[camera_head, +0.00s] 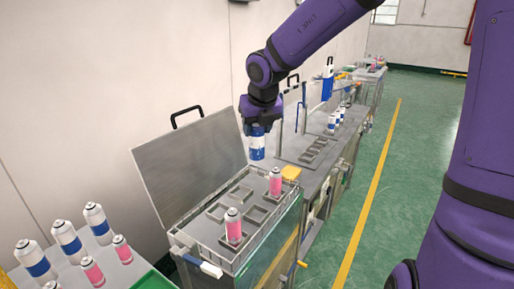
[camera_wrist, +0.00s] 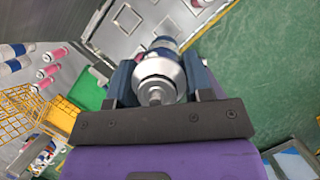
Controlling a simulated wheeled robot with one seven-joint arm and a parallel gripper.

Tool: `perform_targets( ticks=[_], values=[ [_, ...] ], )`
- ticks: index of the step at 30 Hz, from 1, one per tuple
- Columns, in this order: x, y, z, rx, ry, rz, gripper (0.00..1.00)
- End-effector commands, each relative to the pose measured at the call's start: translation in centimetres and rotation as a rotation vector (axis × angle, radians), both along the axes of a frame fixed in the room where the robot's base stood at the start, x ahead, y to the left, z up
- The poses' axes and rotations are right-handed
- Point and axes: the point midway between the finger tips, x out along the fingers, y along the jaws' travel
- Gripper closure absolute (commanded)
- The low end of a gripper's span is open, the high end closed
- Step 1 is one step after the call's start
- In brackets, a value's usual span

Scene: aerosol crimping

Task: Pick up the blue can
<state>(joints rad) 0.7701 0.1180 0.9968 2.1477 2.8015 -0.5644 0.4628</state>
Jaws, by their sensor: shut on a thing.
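The blue can (camera_head: 257,146), white and blue with a silver top, hangs below my gripper (camera_head: 262,118) in the head view, above the back of the open station. In the wrist view the can (camera_wrist: 158,72) sits between the two fingers of my gripper (camera_wrist: 160,88), its silver dome and nozzle facing the camera. My gripper is shut on it. The can's lower body is mostly hidden in the wrist view.
A tray (camera_head: 210,246) with square slots holds two pink cans (camera_head: 234,227), (camera_head: 275,182); several slots are empty. A raised grey lid (camera_head: 190,165) stands behind it. White-and-blue cans (camera_head: 68,238) and small pink cans (camera_head: 122,249) stand at lower left. A yellow block (camera_head: 291,173) lies right.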

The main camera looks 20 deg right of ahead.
Motion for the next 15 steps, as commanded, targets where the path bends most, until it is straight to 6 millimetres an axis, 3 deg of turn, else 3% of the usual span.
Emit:
perform_targets(
  ticks=[4,15],
  values=[
    [0.0,-0.2,2.0,0.0,0.001,-0.005,0.94],
    [0.0,-0.2,3.7,0.002,0.003,-0.002,0.94]
  ],
)
